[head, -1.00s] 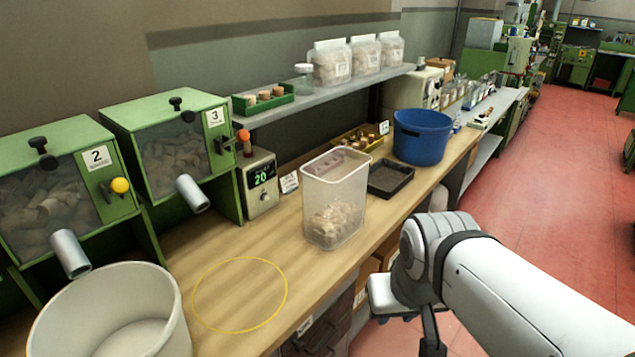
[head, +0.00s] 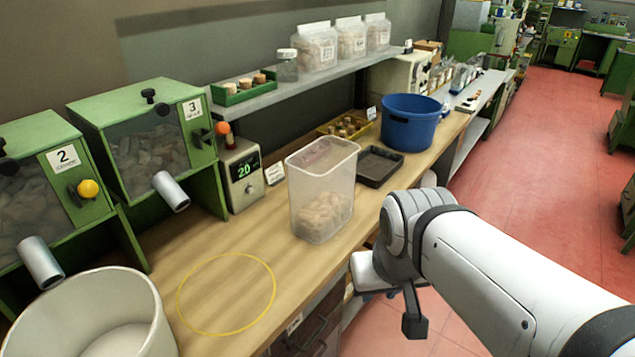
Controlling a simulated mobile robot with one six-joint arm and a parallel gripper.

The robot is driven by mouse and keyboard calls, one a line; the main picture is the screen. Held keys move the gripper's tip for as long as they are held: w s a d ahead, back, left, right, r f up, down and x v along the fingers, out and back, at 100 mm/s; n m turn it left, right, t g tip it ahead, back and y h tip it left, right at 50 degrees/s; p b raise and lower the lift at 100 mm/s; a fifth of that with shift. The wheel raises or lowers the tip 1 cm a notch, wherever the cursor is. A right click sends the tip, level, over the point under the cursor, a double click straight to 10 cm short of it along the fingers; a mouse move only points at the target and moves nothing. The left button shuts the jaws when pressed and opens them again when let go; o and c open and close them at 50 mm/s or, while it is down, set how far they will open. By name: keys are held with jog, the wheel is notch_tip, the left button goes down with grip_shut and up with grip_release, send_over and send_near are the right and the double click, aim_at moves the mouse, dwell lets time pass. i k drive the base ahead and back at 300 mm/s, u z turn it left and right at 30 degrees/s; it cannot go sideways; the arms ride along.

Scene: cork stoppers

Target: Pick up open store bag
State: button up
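A clear, open-topped container (head: 322,190) stands upright on the wooden bench, with cork stoppers in its lower part. It looks more like a stiff bin than a bag; I cannot tell if it is the open store bag. Three clear bags of corks with white labels stand on the shelf: left (head: 317,47), middle (head: 351,43) and right (head: 378,33). They look closed at the top. My gripper (head: 408,312) is low at the bench's front side, right of and below the clear container and apart from it. My arm hides most of it, and its opening is not clear.
A yellow ring (head: 274,290) marks bare bench. A white tub (head: 150,310) stands front left, below green dispensers (head: 135,130). Red floor is free at right.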

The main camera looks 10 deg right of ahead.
aim_at(324, 189)
jog(key=u, duration=0.05)
jog(key=k, duration=1.05)
jog(key=z, duration=0.85)
jog(key=i, duration=1.3)
jog(key=u, duration=0.35)
jog(key=i, duration=1)
jog(key=u, duration=0.85)
